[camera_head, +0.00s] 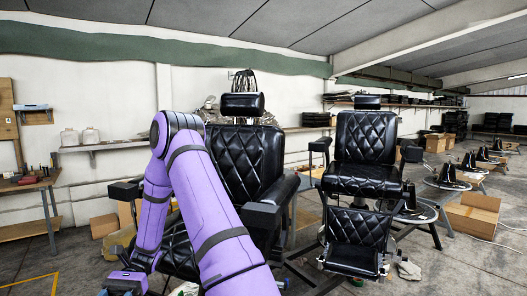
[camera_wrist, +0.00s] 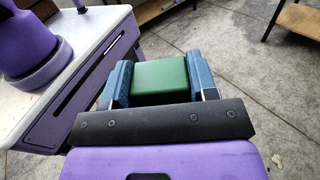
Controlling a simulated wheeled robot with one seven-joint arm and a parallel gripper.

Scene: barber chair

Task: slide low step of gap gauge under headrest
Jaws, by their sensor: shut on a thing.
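My gripper (camera_wrist: 160,78) has its two blue fingers shut on a green block, the gap gauge (camera_wrist: 160,74). Only the gauge's plain green face shows between the fingers; its steps cannot be made out. In the head view my gripper (camera_head: 122,284) is low at the left, near the bottom edge, and the gauge cannot be made out there. The black headrest (camera_head: 242,104) tops the nearer black barber chair (camera_head: 243,155), well above and to the right of my gripper. My purple arm hides part of this chair. Gauge and headrest are far apart.
A second barber chair (camera_head: 366,150) stands to the right. A wooden table (camera_head: 30,186) with small items is at the left, and a wall shelf (camera_head: 110,146) is behind. Cardboard boxes (camera_head: 472,214) lie at the right. Bare floor (camera_wrist: 235,45) shows beyond the gripper.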

